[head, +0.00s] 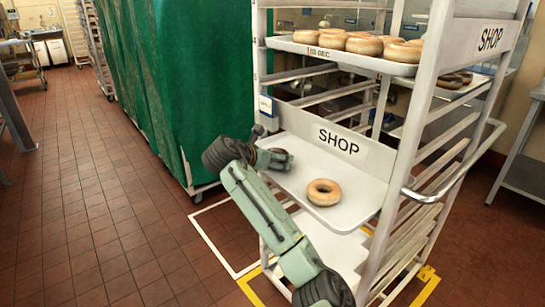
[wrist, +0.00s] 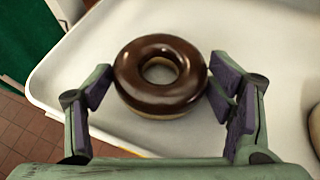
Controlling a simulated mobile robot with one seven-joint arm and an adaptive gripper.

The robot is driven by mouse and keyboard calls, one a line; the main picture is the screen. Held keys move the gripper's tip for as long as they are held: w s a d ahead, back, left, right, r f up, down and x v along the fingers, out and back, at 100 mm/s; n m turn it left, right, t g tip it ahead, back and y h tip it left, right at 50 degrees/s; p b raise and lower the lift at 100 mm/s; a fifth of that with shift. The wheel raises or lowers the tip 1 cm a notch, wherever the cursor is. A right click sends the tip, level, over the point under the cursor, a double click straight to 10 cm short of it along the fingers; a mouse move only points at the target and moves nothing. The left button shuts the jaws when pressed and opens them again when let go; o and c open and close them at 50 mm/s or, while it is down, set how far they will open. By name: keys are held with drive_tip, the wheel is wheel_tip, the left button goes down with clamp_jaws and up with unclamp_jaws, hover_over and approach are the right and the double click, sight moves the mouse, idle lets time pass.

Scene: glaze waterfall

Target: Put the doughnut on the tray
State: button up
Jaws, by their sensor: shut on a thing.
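A chocolate-glazed ring doughnut (wrist: 160,96) is between the two fingers of my gripper (wrist: 160,84) in the wrist view. The purple pads touch it on both sides, so my gripper is shut on it. In the head view, my gripper (head: 272,156) is over the left part of a white tray (head: 343,167) on a rack, with the dark doughnut (head: 283,160) partly hidden by it. The white tray (wrist: 255,40) lies beneath the doughnut in the wrist view. I cannot tell whether the doughnut touches it. A plain glazed doughnut (head: 324,192) sits on the same tray, to the right.
The white rack's upright (head: 405,130) stands right of the tray. A higher tray (head: 300,44) of several plain doughnuts is above. More dark doughnuts (head: 453,79) lie behind the upright. A green covered rack (head: 175,85) stands to the left. The tray's middle has bare room.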

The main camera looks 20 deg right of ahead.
drive_tip(key=shift+f, duration=0.3)
drive_tip(key=o, duration=1.2)
drive_tip(key=shift+f, duration=0.15)
drive_tip(key=shift+r, duration=0.45)
drive_tip(key=p+v, duration=0.2)
drive_tip(key=v, duration=1)
drive_tip(key=shift+p, duration=0.4)
